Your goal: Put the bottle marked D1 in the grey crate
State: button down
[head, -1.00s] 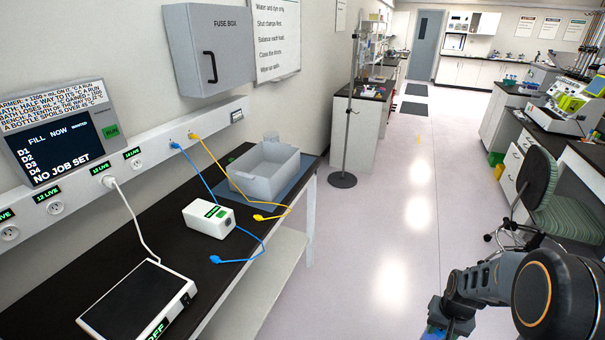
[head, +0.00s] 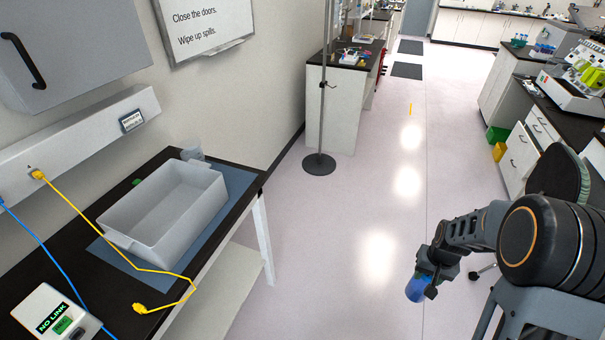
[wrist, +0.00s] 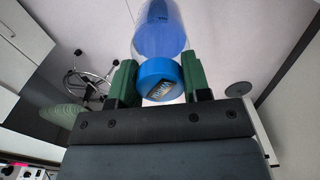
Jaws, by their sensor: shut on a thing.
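My gripper (head: 435,273) is shut on a bottle (head: 417,289) with blue in it, held in the air over the floor at the right. In the wrist view, the bottle (wrist: 160,30) has a blue cap (wrist: 160,78) between the green fingers of my gripper (wrist: 158,85). The grey crate (head: 163,249) stands on a blue mat (head: 238,181) on the dark bench at the left. The crate's visible inside looks empty. My gripper is well to the right of the crate.
A yellow cable (head: 100,240) runs across the crate's near side to a plug on the bench. A white NO LINK box (head: 55,318) is at the lower left. A stand (head: 319,164) is beyond the bench. The floor between is clear.

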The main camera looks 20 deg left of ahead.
aim_at(176, 219)
jog(key=i, duration=1.3)
jog(key=u, duration=3.35)
